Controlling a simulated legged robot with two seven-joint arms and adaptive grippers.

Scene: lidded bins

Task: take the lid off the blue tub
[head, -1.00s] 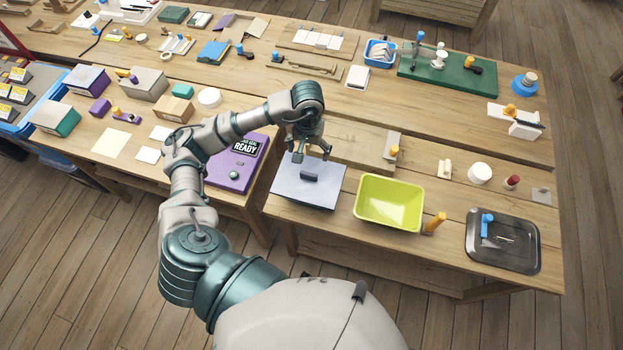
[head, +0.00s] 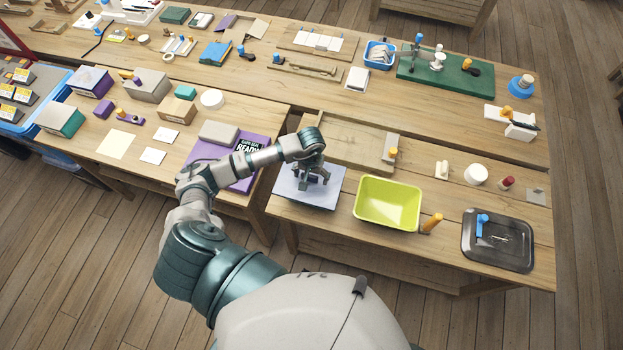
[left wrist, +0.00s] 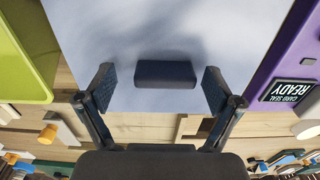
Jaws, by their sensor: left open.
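A pale blue square lid (head: 298,197) with a dark block handle lies near the front edge of the bench. It fills much of the left wrist view (left wrist: 230,30), and whatever is under it is hidden. My left gripper (head: 313,181) is over the lid, pointing down, open and empty. In the left wrist view the dark handle (left wrist: 166,73) sits between the two spread fingers (left wrist: 158,90), with a gap on each side. In the head view the gripper largely covers the handle. My right gripper is not in view.
An open lime-green bin (head: 388,203) stands just right of the lid. A purple box with a READY label (head: 245,180) is on the left. A dark tray (head: 497,240) lies at far right. A small blue tub (head: 380,54) holding white items stands farther back.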

